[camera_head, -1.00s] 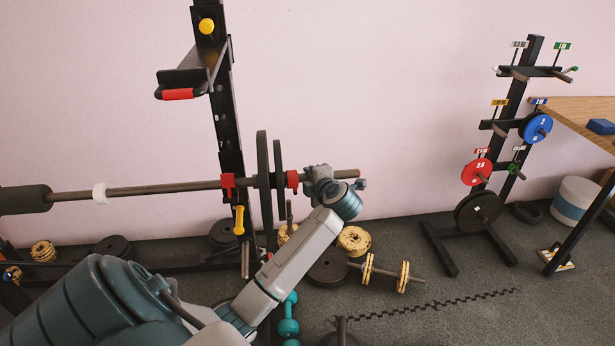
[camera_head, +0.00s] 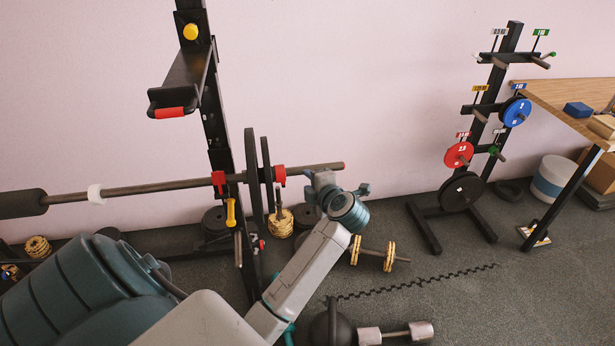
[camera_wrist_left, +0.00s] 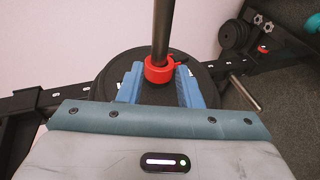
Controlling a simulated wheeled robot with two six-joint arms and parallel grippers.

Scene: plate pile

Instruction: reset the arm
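My left arm comes in from the lower left in the head view. Its gripper (camera_head: 332,186) is by the outer end of a long barbell (camera_head: 150,188), to the right of the black plates (camera_head: 254,180) and a red collar (camera_head: 280,176). In the left wrist view, the two blue fingers (camera_wrist_left: 158,86) stand apart, with the bar and the red collar (camera_wrist_left: 158,70) showing between and beyond them. The fingers look open and hold nothing that I can see. Whether they touch the bar is unclear. My right gripper is not in view.
A black rack (camera_head: 210,110) holds the barbell. A weight tree (camera_head: 485,120) with coloured plates stands to the right, before a wooden table (camera_head: 565,100). Dumbbells (camera_head: 395,333) and loose plates lie on the floor. Grey floor (camera_head: 460,310) is clear at lower right.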

